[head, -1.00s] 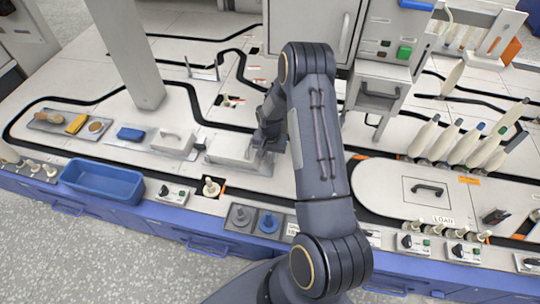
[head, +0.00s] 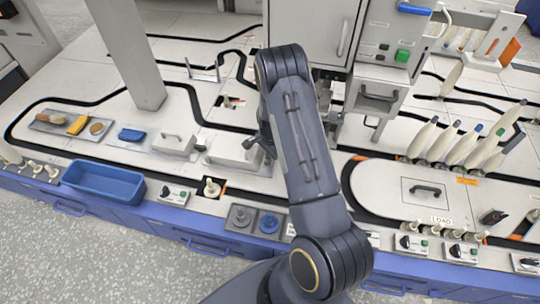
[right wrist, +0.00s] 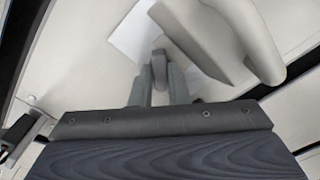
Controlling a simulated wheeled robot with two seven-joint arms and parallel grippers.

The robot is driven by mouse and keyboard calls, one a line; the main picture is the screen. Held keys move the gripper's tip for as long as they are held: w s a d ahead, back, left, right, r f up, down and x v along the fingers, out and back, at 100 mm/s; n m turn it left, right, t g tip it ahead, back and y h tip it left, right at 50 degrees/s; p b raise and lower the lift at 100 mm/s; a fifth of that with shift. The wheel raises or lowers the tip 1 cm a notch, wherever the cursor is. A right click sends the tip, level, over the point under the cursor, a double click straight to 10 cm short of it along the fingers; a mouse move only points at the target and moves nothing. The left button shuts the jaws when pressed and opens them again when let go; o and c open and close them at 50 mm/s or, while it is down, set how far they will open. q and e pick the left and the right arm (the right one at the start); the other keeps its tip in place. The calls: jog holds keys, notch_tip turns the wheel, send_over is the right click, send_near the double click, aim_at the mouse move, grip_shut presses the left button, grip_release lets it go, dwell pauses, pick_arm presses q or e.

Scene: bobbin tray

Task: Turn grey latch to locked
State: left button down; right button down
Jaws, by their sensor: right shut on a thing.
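The grey latch (right wrist: 158,65) is a small rounded grey piece that shows between the fingers of my right gripper (right wrist: 158,80) in the right wrist view. The gripper is shut on it. In the head view, the right gripper (head: 264,143) is at the right end of a pale lidded box (head: 230,153), and my own arm hides most of it. The latch's exact angle cannot be told from these views. My left gripper is not in view.
A second lidded box (head: 173,143) and a blue block (head: 131,134) stand to the left. A blue bin (head: 103,181) is at the front left edge. A tall grey post (head: 128,60) rises behind. A cabinet (head: 312,30) stands behind my arm.

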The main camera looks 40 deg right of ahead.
jog(key=m+p, duration=0.1)
jog(key=m, duration=0.4)
jog(key=shift+m+p, duration=0.9)
jog(key=shift+m, duration=1.6)
jog(key=c, duration=1.4)
grip_release()
notch_tip(320, 180, up, 8)
jog(key=p, duration=0.2)
jog(key=shift+f+p, duration=0.1)
jog(key=shift+p, duration=0.25)
